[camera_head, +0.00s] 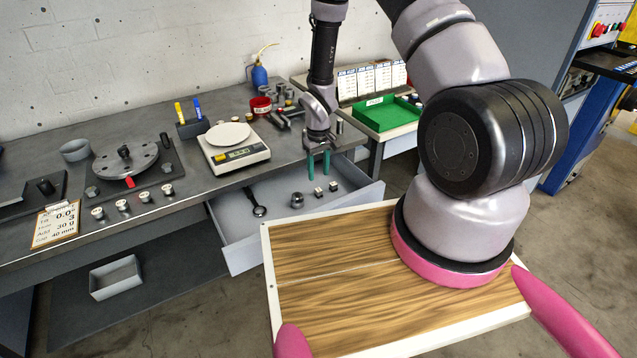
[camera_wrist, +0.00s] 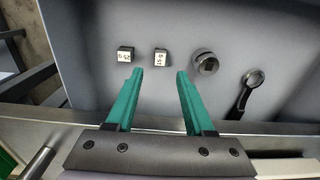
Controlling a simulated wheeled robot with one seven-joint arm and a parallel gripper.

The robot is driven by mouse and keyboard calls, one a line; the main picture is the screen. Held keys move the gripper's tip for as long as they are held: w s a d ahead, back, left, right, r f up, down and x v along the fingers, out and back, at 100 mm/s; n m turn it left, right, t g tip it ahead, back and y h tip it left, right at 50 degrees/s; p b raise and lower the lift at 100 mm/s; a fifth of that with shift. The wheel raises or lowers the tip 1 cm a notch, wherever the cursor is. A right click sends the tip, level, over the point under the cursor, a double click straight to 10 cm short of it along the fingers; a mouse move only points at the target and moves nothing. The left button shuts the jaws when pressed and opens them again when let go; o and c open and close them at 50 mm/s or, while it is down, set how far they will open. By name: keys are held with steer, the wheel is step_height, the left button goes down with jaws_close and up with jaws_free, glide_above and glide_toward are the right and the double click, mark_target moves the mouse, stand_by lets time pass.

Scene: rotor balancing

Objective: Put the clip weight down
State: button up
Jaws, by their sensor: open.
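My gripper (camera_head: 318,165) is open over the open grey drawer (camera_head: 238,258), its two green fingers apart with nothing between them. Two small dark blocks with white labelled faces sit in the drawer. In the wrist view, one labelled block (camera_wrist: 160,56) is just beyond the gap between the fingertips (camera_wrist: 160,73), and the other labelled block (camera_wrist: 125,54) is to its left. The head view also shows the blocks, one (camera_head: 319,192) nearer and one (camera_head: 333,186) farther right. I cannot tell for certain which is the clip weight. The label print is too small to read surely.
A round metal piece (camera_wrist: 205,62) and a dark wrench (camera_wrist: 247,92) also lie in the drawer. On the bench are a scale (camera_head: 236,156), a rotor disc (camera_head: 127,170) and several small weights along the front edge. A green tray (camera_head: 385,112) stands right. The drawer's front left is clear.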

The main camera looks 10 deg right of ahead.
steer(key=s+d+r+m+t, duration=0.1)
steer(key=d+r+m+t, duration=0.1)
steer(key=r, duration=1.4)
steer(key=s+d+r+m+t, duration=0.1)
steer(key=d+r+m, duration=0.1)
steer(key=r, duration=1.5)
steer(key=s+d+r+m+t+y, duration=0.1)
steer(key=s+r+m+t+y, duration=0.1)
steer(key=s+r, duration=1.7)
steer(key=shift+s+d+m+t, duration=0.4)
steer(key=shift+s+m+t, duration=0.3)
steer(key=shift+m+t, duration=0.3)
